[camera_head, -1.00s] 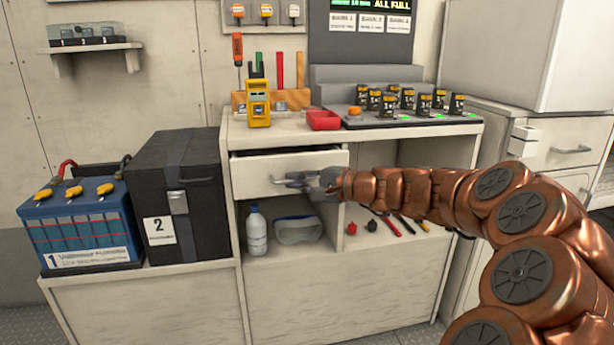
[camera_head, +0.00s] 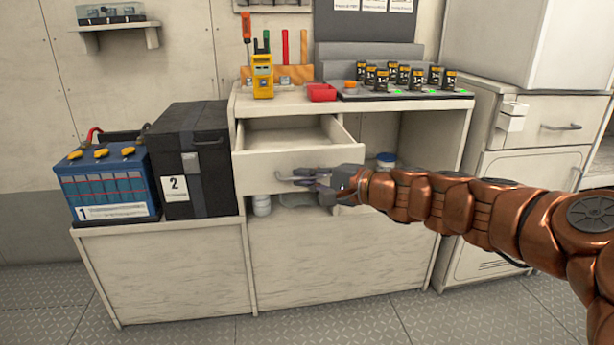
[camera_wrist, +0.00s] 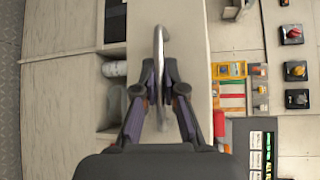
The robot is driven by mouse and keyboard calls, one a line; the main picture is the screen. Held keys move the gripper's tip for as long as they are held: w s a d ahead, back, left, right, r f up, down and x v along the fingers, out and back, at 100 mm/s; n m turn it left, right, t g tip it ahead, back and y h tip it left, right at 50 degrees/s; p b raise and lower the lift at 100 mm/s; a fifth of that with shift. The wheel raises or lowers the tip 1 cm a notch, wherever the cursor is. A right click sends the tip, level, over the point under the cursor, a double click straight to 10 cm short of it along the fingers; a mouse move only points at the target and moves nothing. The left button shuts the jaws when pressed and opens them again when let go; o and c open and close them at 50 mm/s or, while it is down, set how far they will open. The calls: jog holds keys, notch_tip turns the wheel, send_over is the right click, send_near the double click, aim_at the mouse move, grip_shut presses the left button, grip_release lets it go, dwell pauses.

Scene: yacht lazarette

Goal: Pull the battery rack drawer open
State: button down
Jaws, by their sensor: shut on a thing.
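The drawer (camera_head: 298,166) under the white workbench is pulled out, and its empty-looking inside shows from above. Its metal bar handle (camera_head: 296,178) is on the front panel. My gripper (camera_head: 310,178) is shut on this handle. In the wrist view the handle (camera_wrist: 158,50) runs between the two fingers of my gripper (camera_wrist: 159,85), with the pale drawer front behind it. The fingertips partly hide the handle in the head view.
On the benchtop stand a yellow meter (camera_head: 262,76), a red tray (camera_head: 321,93) and a charger with several small batteries (camera_head: 402,78). A blue battery (camera_head: 107,183) and a black box (camera_head: 190,160) stand left of the drawer. The floor in front is clear.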

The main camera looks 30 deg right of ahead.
jog(key=c, duration=1.5)
grip_release()
